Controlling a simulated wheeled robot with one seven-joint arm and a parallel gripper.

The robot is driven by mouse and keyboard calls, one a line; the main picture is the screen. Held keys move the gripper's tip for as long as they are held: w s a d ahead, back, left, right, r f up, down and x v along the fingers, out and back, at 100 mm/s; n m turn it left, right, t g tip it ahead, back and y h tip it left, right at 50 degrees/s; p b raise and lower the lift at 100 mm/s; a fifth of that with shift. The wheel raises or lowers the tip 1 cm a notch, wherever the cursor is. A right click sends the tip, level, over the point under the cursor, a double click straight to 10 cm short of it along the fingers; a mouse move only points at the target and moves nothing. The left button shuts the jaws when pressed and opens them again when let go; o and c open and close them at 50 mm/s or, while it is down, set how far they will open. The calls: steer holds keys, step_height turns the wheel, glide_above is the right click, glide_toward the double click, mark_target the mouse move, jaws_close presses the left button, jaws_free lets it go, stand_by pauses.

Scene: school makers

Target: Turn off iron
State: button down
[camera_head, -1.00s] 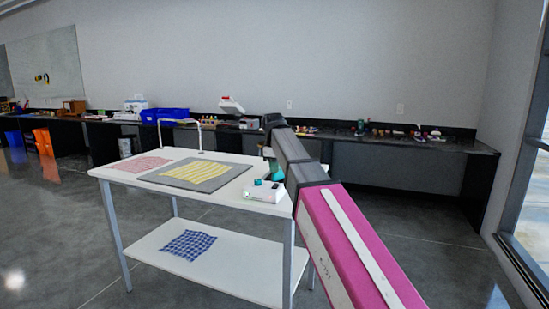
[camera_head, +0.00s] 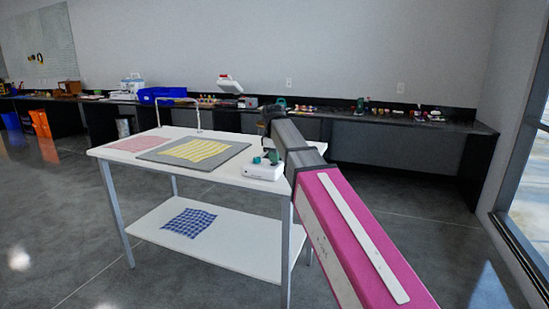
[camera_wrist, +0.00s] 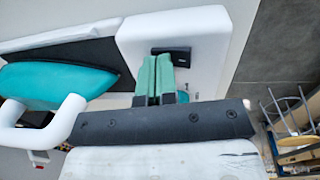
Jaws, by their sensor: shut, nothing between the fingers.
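The iron is teal and white. In the wrist view its teal body (camera_wrist: 58,84) and white looped handle (camera_wrist: 62,118) are at the left. A white station (camera_wrist: 208,38) with a small black rectangular switch-like part (camera_wrist: 179,53) is at the top middle. The station also shows in the head view (camera_head: 262,172) on the table's right front. My gripper (camera_wrist: 156,60) has green fingers that are shut and empty. Their tips lie over the station, beside the black part's left end; I cannot tell whether they touch it. In the head view my arm hides much of the iron.
The white table (camera_head: 228,176) bears a grey mat (camera_head: 150,155) with a yellow cloth (camera_head: 195,149) and a pink cloth (camera_head: 132,143). A blue checked cloth (camera_head: 190,222) lies on its lower shelf. A dark counter with tools runs along the wall. Floor to the left is clear.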

steer(key=shift+s+f, duration=0.15)
steer(key=shift+s, duration=0.1)
steer(key=shift+s+a, duration=0.25)
steer(key=shift+s, duration=0.35)
steer(key=shift+w+r, duration=0.1)
steer(key=shift+r, duration=0.15)
steer(key=shift+a+r, duration=0.1)
steer(key=shift+r, duration=0.45)
step_height(320, 180, up, 13)
steer(key=s, duration=0.1)
steer(key=shift+s+a+f, duration=0.15)
steer(key=shift+s+a, duration=0.05)
steer(key=shift+s, duration=0.15)
